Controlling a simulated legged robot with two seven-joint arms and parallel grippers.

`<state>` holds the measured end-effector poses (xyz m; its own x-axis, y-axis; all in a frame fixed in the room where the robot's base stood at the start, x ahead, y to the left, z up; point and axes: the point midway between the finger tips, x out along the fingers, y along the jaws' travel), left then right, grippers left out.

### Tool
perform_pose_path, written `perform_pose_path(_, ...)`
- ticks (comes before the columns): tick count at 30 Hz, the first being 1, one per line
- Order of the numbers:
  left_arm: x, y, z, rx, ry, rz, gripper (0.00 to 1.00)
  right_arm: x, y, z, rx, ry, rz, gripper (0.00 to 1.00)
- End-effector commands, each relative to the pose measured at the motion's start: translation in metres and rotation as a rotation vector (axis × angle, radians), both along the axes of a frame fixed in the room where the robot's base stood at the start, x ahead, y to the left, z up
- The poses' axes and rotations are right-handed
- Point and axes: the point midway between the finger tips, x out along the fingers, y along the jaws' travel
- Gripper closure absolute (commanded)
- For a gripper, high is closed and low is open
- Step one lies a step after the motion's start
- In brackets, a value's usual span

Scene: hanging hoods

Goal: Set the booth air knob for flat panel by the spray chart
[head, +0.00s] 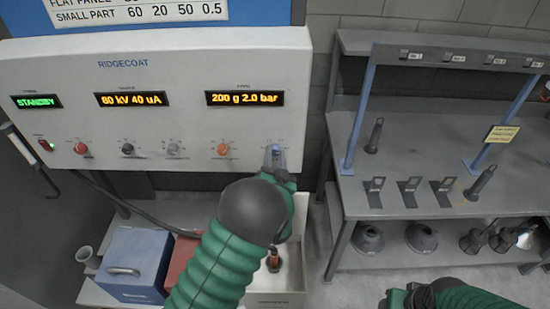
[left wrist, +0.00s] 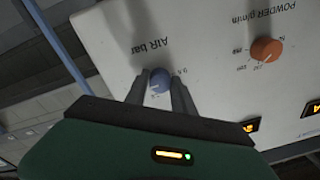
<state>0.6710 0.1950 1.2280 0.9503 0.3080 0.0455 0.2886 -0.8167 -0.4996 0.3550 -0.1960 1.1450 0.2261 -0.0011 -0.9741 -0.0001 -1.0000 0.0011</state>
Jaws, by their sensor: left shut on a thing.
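The blue air knob (head: 275,149) is at the right end of the knob row on the white RIDGECOAT panel (head: 190,65). It also shows in the left wrist view (left wrist: 159,82), upside down, under the label "AIR bar". My left gripper (head: 278,156) is shut on this knob, one finger on each side. The powder display (head: 245,99) reads 200 g 2.0 bar. The spray chart (head: 140,12) is cut off at the top; its flat panel row is mostly hidden, and "SMALL PART 60 20 50 0.5" is readable. My right gripper (head: 408,298) is at the bottom edge; its fingers are unclear.
An orange powder knob (head: 223,149), grey (head: 173,149), black (head: 127,149) and red (head: 80,148) knobs lie left of the air knob. A blue box (head: 132,262) stands below. A grey rack (head: 400,125) with nozzles stands to the right.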

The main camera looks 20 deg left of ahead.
Motion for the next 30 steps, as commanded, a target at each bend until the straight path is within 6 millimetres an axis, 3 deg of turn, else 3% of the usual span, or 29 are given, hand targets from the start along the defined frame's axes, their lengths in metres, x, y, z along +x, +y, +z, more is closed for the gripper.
perform_pose_path(21,0.0003,-0.0021,-0.0004,0.078,0.023,-0.005,1.0,0.0,0.0,-0.0035,0.0,0.0,0.0,0.49)
perform_pose_path(22,0.0003,-0.0021,-0.0004,0.078,0.023,-0.005,0.67,0.0,0.0,-0.0035,0.0,0.0,0.0,0.49)
perform_pose_path(26,0.0004,-0.0018,-0.0005,0.078,0.024,-0.004,0.5,0.0,0.0,-0.0035,0.0,0.0,0.0,0.49)
perform_pose_path(30,0.0007,-0.0013,-0.0007,0.077,0.023,-0.003,0.48,0.0,0.0,-0.0035,0.0,0.0,0.0,0.49)
